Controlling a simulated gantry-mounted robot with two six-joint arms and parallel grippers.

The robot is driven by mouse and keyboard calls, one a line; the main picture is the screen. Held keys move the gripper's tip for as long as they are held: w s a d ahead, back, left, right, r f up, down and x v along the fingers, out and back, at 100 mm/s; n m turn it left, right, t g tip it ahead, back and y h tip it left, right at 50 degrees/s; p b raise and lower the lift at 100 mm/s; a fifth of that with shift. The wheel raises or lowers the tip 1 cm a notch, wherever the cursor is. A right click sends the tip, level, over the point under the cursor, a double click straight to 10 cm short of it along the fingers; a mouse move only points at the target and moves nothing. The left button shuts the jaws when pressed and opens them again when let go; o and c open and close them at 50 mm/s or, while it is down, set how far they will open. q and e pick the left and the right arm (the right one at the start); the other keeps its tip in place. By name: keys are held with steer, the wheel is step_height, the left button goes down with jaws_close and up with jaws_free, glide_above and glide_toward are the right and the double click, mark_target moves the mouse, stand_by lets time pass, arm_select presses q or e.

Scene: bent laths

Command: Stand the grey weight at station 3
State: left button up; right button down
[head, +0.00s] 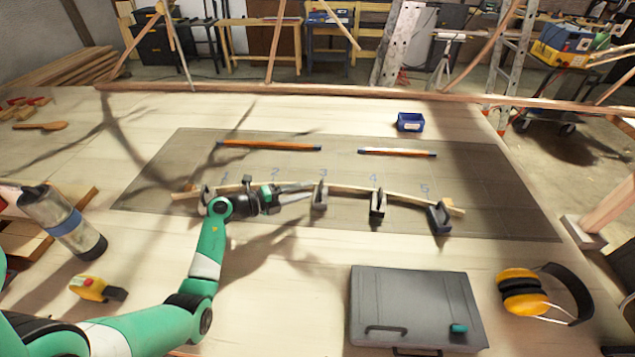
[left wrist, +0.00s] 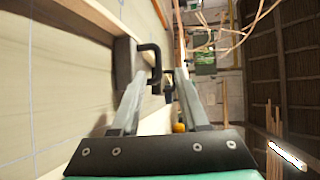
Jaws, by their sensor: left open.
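A grey-brown weight (head: 319,199) stands by the mark 3 at the long, gently bent lath (head: 345,188). My left gripper (head: 312,187) reaches in from the left, low over the mat, with its fingertips beside this weight. In the left wrist view my left gripper (left wrist: 160,74) is open. A dark block-shaped weight (left wrist: 124,63) with a black hooked handle (left wrist: 155,62) shows at and between the fingertips. I cannot tell whether the fingers touch it. My wrist hides the lath around mark 2. My right gripper is not in view.
Other weights stand along the lath by mark 1 (head: 205,195), mark 4 (head: 377,204) and mark 5 (head: 439,218). A grey case (head: 415,300), ear muffs (head: 525,290), bottle (head: 62,220) and yellow tape measure (head: 92,289) are in front.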

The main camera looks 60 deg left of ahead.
arm_select(q)
steer(key=s, duration=0.2)
steer(key=s+r+p, duration=0.1)
steer(key=s, duration=0.2)
steer(key=shift+s+d, duration=0.15)
steer(key=shift+s, duration=0.15)
